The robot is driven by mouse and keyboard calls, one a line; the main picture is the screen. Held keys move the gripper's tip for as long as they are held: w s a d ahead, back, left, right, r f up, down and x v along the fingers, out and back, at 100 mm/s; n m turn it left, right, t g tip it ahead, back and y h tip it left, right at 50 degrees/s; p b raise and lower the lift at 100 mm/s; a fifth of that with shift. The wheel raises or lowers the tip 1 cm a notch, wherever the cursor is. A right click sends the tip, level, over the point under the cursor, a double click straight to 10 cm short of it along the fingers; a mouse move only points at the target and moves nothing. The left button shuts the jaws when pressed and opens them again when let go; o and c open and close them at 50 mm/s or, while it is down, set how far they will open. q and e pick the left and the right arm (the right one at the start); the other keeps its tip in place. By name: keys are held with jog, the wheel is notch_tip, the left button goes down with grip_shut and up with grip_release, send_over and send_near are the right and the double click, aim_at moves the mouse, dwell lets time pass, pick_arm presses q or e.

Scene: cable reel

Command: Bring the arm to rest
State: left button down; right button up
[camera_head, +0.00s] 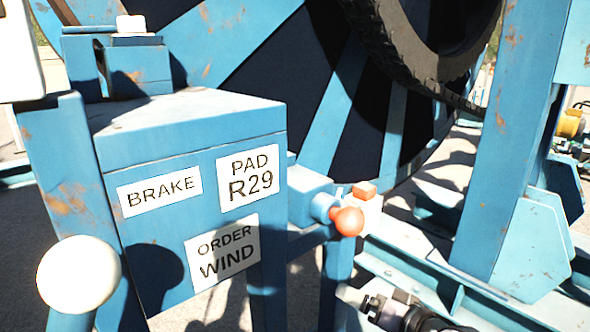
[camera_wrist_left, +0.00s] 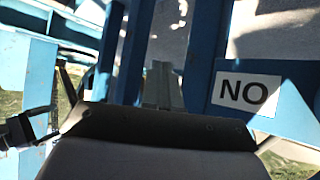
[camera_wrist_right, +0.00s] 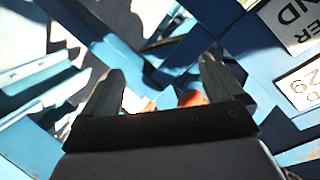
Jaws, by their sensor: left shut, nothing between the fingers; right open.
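My right gripper (camera_head: 368,303) is at the bottom of the head view, below and near the orange ball knob (camera_head: 347,221) on the blue frame. In the right wrist view its two fingers (camera_wrist_right: 162,75) stand wide apart, with nothing held. The orange knob (camera_wrist_right: 190,98) shows beyond and between them; I see no contact. My left gripper is not seen in the head view. In the left wrist view its fingers (camera_wrist_left: 162,72) are together and empty, in front of blue frame bars.
A blue box (camera_head: 170,225) with BRAKE, PAD R29 and ORDER WIND labels stands left. A white ball knob (camera_head: 78,274) is at lower left. The large reel (camera_head: 340,100) is behind, a blue post (camera_head: 505,140) right. A NO label (camera_wrist_left: 246,93) is near the left gripper.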

jog(key=s+d+f+n+g+h, duration=0.1)
jog(key=s+f+g+h, duration=0.1)
jog(key=s+f, duration=0.35)
jog(key=s+d+f+n+g+h, duration=0.1)
jog(key=s+f+n+g, duration=0.15)
jog(key=s, duration=0.55)
jog(key=s+d+f+g+h, duration=0.1)
jog(key=s+d+g+h, duration=0.15)
jog(key=s, duration=0.65)
jog(key=s+d+f+g+h, duration=0.2)
jog(key=s+d, duration=0.1)
jog(key=s, duration=0.5)
jog(key=w+a+n+t+y+p, duration=0.1)
jog(key=w+a+t+y+p, duration=0.1)
jog(key=w+t+p, duration=0.4)
jog(key=a+t+p, duration=0.1)
jog(key=p, duration=0.2)
jog(key=shift+w+r, duration=0.2)
jog(key=shift+a, duration=0.1)
